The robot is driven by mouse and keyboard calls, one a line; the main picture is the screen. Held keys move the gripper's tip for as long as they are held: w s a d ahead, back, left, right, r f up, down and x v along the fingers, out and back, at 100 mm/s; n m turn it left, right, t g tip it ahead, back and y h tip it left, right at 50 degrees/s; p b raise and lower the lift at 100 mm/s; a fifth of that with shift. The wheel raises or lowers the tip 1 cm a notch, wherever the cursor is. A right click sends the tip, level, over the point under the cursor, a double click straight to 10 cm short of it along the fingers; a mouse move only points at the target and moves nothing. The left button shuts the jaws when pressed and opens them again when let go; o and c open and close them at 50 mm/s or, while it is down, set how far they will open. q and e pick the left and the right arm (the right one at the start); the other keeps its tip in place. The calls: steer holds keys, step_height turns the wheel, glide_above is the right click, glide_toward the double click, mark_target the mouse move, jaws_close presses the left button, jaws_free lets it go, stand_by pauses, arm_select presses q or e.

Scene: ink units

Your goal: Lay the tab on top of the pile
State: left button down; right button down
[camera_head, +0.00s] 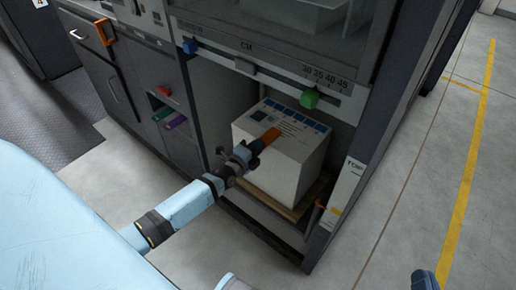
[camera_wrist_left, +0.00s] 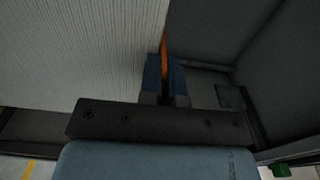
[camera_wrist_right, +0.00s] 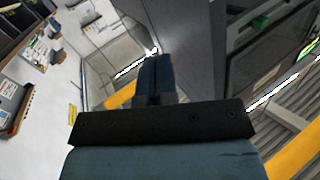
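The pile (camera_head: 290,165) is a tall white block of paper with a printed label sheet on top, on a wooden pallet in the machine's open bay. In the left wrist view its ribbed side (camera_wrist_left: 80,50) fills the left. My left gripper (camera_head: 254,148) is at the pile's near left side, shut on the orange tab (camera_head: 269,136). The tab shows as a thin orange strip between the fingers in the left wrist view (camera_wrist_left: 164,50). I cannot tell whether the tab touches the pile. My right gripper (camera_wrist_right: 155,75) is shut and empty, away from the pile.
The bay has a grey left wall (camera_head: 222,95) and a rail above with a green slider (camera_head: 309,98) and a blue slider (camera_head: 190,46). The pallet (camera_head: 300,205) is under the pile. Open floor with yellow lines (camera_head: 462,185) lies to the right.

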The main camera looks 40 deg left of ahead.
arm_select(q)
steer(key=shift+r, duration=0.15)
steer(key=c, duration=1.8)
jaws_free()
steer(key=shift+f, duration=0.2)
steer(key=o, duration=0.5)
